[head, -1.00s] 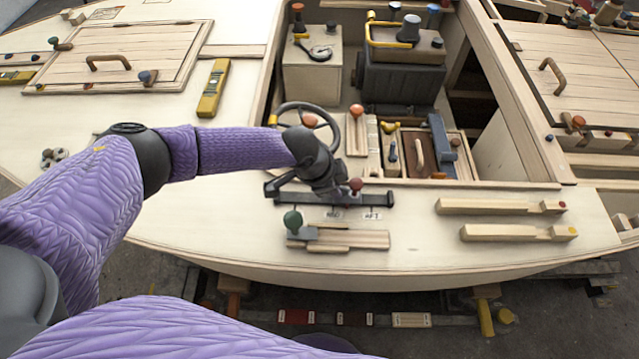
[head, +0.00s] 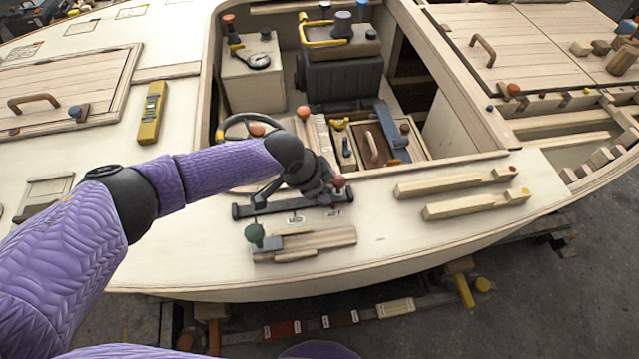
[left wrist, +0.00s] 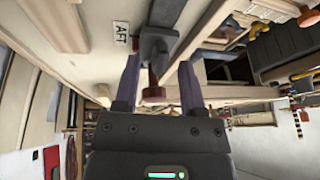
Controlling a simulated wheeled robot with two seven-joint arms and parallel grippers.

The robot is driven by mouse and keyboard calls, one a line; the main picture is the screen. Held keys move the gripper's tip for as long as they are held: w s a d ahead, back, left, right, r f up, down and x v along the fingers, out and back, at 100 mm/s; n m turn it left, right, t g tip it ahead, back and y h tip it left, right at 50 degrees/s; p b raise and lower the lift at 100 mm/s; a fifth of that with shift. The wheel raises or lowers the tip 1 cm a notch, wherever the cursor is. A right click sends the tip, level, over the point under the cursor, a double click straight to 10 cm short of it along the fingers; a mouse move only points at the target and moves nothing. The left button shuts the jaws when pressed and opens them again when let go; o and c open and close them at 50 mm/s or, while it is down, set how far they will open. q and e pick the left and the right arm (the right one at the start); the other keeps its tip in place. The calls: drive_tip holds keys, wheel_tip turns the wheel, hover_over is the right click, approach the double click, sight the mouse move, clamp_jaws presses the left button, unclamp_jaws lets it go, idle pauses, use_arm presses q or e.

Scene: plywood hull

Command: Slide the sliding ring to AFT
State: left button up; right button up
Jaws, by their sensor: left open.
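The sliding ring, a dark slider with a red knob (head: 338,182), sits on the dark rail (head: 250,209) near its right end. It is by the AFT label; the left wrist view shows that label (left wrist: 121,31) beside the dark slider (left wrist: 157,45). My left gripper (head: 326,192) is over the right part of the rail and hides part of the slider in the head view. In the left wrist view my left gripper (left wrist: 159,64) is open, with its fingers on either side of the slider's stem and the red knob (left wrist: 154,93) between them. My right gripper is not in view.
Two wooden bars (head: 455,183) lie to the right. A steering wheel (head: 250,128) and a cockpit opening with boxes lie behind. The deck front right of the rail is clear.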

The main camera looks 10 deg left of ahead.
use_arm(q)
drive_tip(key=p+v, duration=0.4)
drive_tip(key=v, duration=0.6)
drive_tip(key=shift+p, duration=0.3)
